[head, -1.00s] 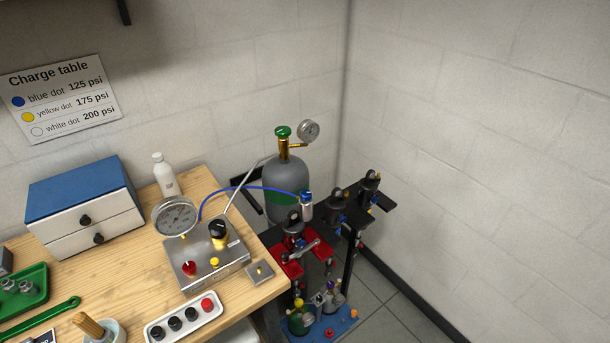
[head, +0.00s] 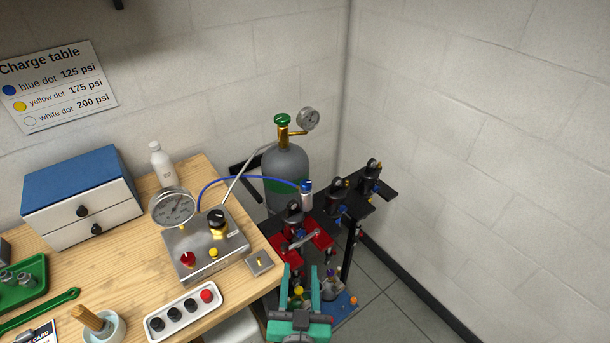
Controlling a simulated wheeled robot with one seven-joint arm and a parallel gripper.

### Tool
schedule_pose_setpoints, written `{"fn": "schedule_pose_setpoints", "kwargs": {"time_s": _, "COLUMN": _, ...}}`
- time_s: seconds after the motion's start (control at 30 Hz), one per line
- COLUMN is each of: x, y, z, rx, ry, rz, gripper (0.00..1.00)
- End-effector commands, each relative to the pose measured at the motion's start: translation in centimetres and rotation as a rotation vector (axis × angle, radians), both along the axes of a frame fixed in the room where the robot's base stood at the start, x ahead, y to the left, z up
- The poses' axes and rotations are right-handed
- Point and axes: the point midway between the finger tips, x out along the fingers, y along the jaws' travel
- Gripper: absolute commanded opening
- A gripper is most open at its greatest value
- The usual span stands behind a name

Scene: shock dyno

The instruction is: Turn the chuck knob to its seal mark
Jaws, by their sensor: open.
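The charging chuck (head: 306,198) is a small silver-white cylinder at the end of the blue hose (head: 240,180). Its blue knob (head: 306,185) is on top. The chuck stands upright just behind the red-jawed clamp and in front of the gas cylinder. The seal mark is too small to make out. My teal gripper (head: 301,268) is at the lower middle of the head view, its two fingers apart with no object held between them. In the picture it is well below the chuck, over the lower part of the stand.
A red-jawed clamp (head: 296,236) with a metal handle lies between my gripper and the chuck. The gas cylinder (head: 286,170) is behind. The charging panel (head: 205,262) with gauge sits on the wooden bench, left.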

Motion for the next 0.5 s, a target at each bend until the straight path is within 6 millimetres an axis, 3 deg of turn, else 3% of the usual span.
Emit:
{"fn": "schedule_pose_setpoints", "kwargs": {"time_s": 0.03, "x": 1.6, "y": -0.3, "z": 1.4, "rx": -0.007, "ry": -0.019, "rz": 0.004, "gripper": 0.42}}
{"fn": "schedule_pose_setpoints", "kwargs": {"time_s": 0.2, "x": 5.6, "y": -0.7, "z": 5.3, "rx": -0.036, "ry": -0.046, "rz": 0.032, "gripper": 0.42}}
{"fn": "schedule_pose_setpoints", "kwargs": {"time_s": 0.5, "x": 10.5, "y": -1.7, "z": 11.4, "rx": -0.111, "ry": -0.074, "rz": 0.074, "gripper": 0.42}}
